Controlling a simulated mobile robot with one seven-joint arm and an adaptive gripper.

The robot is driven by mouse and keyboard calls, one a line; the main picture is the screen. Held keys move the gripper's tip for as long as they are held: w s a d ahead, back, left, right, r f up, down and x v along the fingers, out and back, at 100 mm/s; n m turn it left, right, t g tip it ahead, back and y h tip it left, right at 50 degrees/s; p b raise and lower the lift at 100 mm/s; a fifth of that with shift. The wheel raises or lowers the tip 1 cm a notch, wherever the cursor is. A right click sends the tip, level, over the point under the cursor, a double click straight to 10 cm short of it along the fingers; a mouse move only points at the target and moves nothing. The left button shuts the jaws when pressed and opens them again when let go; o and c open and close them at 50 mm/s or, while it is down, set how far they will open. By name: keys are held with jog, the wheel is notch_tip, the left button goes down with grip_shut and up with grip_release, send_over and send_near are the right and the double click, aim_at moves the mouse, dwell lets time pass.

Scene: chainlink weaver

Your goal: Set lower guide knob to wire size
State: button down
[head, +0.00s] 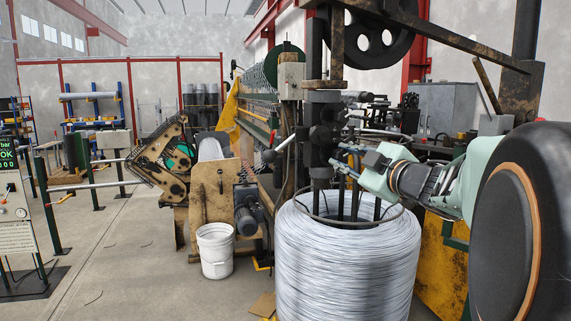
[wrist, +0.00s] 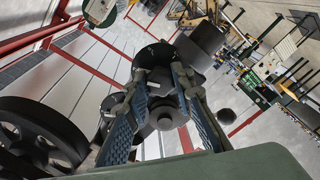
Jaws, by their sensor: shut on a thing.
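The dark lower guide knob (wrist: 165,114) shows between my gripper's two blue-padded fingers in the wrist view. My gripper (wrist: 160,80) is shut on it, with a finger on each side. In the head view my gripper (head: 339,161) reaches in from the right to the dark guide column (head: 320,172) above the wire coil. The fingers meet the column's right side there, and the knob is too small and dark to make out. I cannot read any size mark or the knob's setting.
A large coil of grey wire (head: 345,262) stands right below my gripper. A big black wheel (head: 367,38) hangs above. A white bucket (head: 215,250) stands on the floor at left of the coil. The floor further left is mostly open.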

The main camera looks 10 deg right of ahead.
jog(key=shift+f+n+b, duration=0.1)
jog(key=shift+n+b, duration=0.2)
jog(key=shift+n, duration=0.3)
jog(key=c, duration=1.7)
grip_release()
jog(key=shift+o, duration=0.2)
jog(key=shift+p, duration=0.3)
